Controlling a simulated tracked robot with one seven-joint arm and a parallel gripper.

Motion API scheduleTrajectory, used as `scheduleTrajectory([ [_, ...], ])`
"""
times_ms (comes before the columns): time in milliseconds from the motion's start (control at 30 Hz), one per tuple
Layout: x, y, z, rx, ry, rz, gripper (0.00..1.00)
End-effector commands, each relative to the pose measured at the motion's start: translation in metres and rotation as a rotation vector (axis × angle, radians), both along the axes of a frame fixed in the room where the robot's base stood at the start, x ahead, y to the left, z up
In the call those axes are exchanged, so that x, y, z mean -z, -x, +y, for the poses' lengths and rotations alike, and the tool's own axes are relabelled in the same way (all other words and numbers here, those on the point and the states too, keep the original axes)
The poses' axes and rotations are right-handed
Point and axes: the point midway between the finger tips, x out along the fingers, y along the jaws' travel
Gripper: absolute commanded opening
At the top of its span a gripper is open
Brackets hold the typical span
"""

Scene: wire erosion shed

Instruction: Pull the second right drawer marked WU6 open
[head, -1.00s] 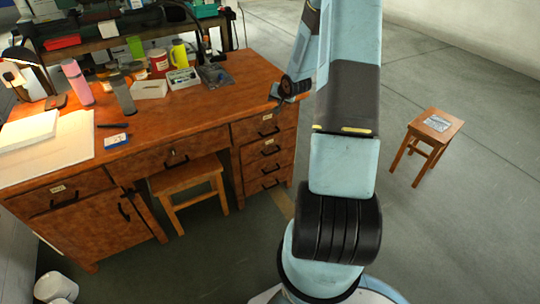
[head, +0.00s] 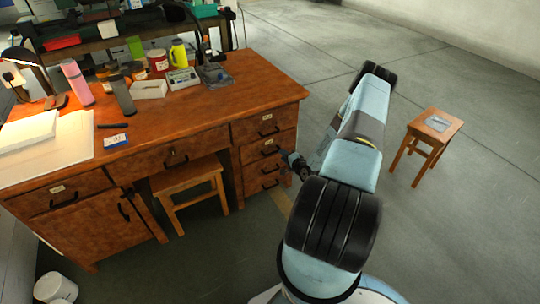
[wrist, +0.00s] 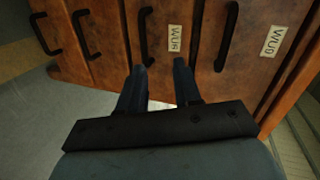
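The WU6 drawer (head: 253,153) is the second from the top in the desk's right column, and it looks shut. In the wrist view its front (wrist: 172,62) carries the WU6 label (wrist: 175,38) and a dark bar handle (wrist: 147,36). My gripper (wrist: 159,66) is open and empty, fingers pointing at this drawer. The handle lies ahead of the gap, nearer the left finger; whether the fingertips overlap it I cannot tell. In the head view my gripper (head: 289,158) is just right of the drawer fronts.
The top drawer (wrist: 250,55), marked WU9, is above WU6; lower drawers (head: 257,186) are below. All look shut. A stool (head: 188,177) stands under the desk (head: 215,108), another stool (head: 433,127) at right. Floor between the desk and the right stool is open.

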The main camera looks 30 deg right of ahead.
Motion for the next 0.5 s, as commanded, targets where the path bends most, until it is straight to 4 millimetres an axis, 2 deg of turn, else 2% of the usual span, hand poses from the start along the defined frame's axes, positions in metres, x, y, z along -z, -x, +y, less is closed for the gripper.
scheduleTrajectory([
  [33, 0.012, 0.007, 0.003, 0.021, -0.036, -0.018, 0.33],
  [100, 0.022, 0.014, 0.005, 0.046, -0.076, -0.041, 0.33],
  [267, 0.036, 0.024, 0.009, 0.081, -0.132, -0.080, 0.33],
  [367, 0.039, 0.024, 0.010, 0.089, -0.144, -0.090, 0.33],
  [500, 0.041, 0.015, 0.011, 0.089, -0.148, -0.093, 0.33],
])
